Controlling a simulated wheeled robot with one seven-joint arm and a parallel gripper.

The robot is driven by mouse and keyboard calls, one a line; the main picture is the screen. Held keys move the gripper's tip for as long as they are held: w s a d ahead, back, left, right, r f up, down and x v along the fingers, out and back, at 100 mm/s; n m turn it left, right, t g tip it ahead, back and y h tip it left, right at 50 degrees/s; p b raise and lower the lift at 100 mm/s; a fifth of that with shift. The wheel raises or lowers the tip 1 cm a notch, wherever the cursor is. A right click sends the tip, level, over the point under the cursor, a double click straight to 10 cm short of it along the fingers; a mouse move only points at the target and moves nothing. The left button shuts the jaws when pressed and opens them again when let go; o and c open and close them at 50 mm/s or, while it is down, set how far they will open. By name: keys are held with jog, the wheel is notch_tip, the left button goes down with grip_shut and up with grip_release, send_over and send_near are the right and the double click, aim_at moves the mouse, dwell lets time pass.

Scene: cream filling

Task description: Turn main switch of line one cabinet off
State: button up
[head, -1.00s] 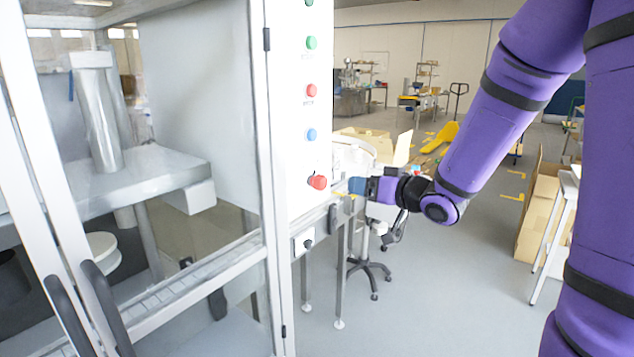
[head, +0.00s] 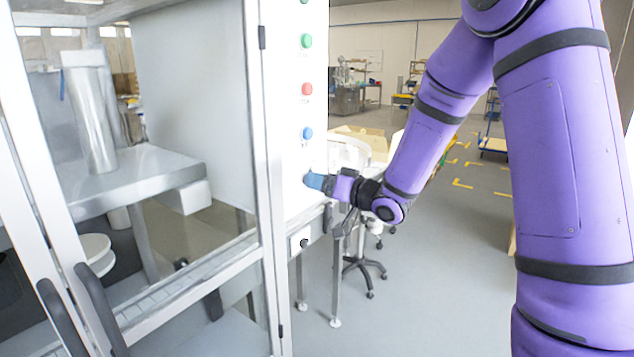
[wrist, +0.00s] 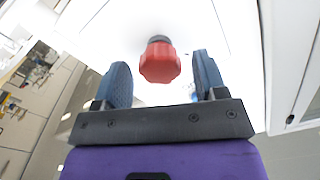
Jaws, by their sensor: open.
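A red faceted knob (wrist: 160,62) on a dark collar sticks out from the white cabinet panel (head: 290,160). In the wrist view it lies between the two blue fingertips, in line with the gap and apart from both. In the head view my gripper (head: 316,181) is at the panel below the blue button and hides the knob. My gripper is open and empty. A small box with a black rotary switch (head: 304,243) sits lower on the cabinet. No readable label shows which control is the main switch.
Green (head: 306,41), red (head: 307,89) and blue (head: 307,133) buttons line the panel above my gripper. The glazed cabinet door with black handles (head: 95,305) is at left. A wheeled stand (head: 365,270) stands behind my wrist. The floor to the right is open.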

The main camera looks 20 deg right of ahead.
jog(key=shift+x, duration=0.8)
jog(key=shift+c, duration=0.2)
jog(key=c, duration=0.9)
jog(key=shift+n, duration=0.3)
jog(key=n, duration=0.6)
jog(key=shift+s+a, duration=0.1)
jog(key=n, duration=0.3)
jog(key=shift+n, duration=2.2)
jog(key=shift+f, duration=0.1)
